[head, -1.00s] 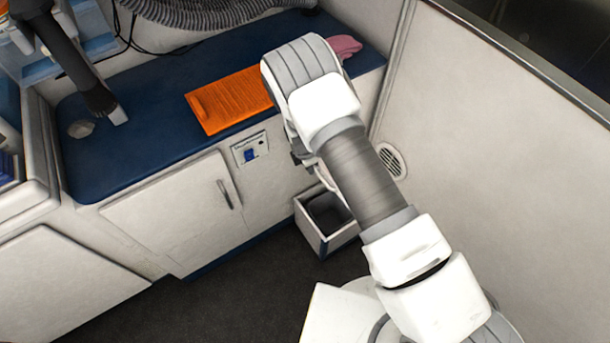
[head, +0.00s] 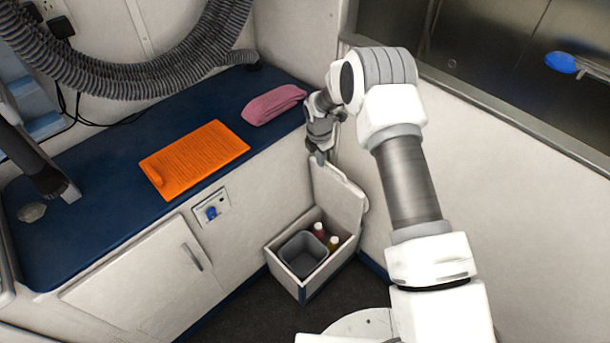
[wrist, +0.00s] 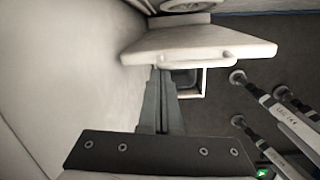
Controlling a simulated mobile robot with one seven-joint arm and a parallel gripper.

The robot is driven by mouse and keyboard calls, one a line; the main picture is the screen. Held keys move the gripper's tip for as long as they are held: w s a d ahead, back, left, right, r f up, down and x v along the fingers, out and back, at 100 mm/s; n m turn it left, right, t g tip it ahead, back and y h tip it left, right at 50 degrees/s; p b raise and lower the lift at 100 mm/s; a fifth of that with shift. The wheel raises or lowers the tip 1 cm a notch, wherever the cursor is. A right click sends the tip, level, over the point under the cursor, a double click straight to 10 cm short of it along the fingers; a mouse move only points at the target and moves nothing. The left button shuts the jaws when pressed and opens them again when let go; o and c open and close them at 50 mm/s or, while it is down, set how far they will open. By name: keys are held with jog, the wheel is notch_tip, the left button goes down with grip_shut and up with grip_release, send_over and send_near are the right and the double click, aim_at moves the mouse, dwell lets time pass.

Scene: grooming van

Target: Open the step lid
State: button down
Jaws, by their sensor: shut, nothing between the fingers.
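The white step box (head: 285,275) stands on the floor in the corner, against the cabinet. Its lid (head: 340,200) is raised and stands steeply at the box's rear, by the right wall.
The blue counter (head: 100,175) holds an orange mat (head: 195,158) and a folded pink towel (head: 273,104). A cabinet door with a handle (head: 192,257) is left of the box. The right wall (head: 480,170) is close to my arm. Dark floor (head: 235,325) in front is clear.

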jog(key=shift+w+d+r, duration=0.25)
jog(key=shift+w+d, duration=0.75)
jog(key=shift+w, duration=0.25)
notch_tip(320, 180, up, 18)
jog(key=s+f+p, duration=0.1)
jog(key=s+p, duration=0.2)
jog(key=s+d+r+m+t+p, duration=0.1)
jog(key=s+d+r+m+p, duration=0.2)
jog(key=r, duration=0.6)
jog(key=s+d+r+m+p, duration=0.1)
jog(key=s+d+r+m, duration=0.1)
jog(key=s+r+m, duration=0.5)
jog(key=s+d+r+m+t+p, duration=0.1)
jog(key=s+d+r+p, duration=0.15)
jog(key=r, duration=0.85)
jog(key=s+d+r+m+p, duration=0.1)
jog(key=s+d+r+m, duration=0.1)
jog(key=s+m, duration=0.3)
jog(key=s+d+r+m+t+p, duration=0.1)
jog(key=s+r+m, duration=0.3)
jog(key=s, duration=0.7)
jog(key=s+d+r+m+p, duration=0.3)
jog(key=s+m, duration=0.2)
jog(key=s, duration=0.2)
jog(key=shift+s+d+r+m+t, duration=0.15)
jog(key=shift+s+d+m+t, duration=0.05)
jog(key=shift+s+m+t, duration=0.2)
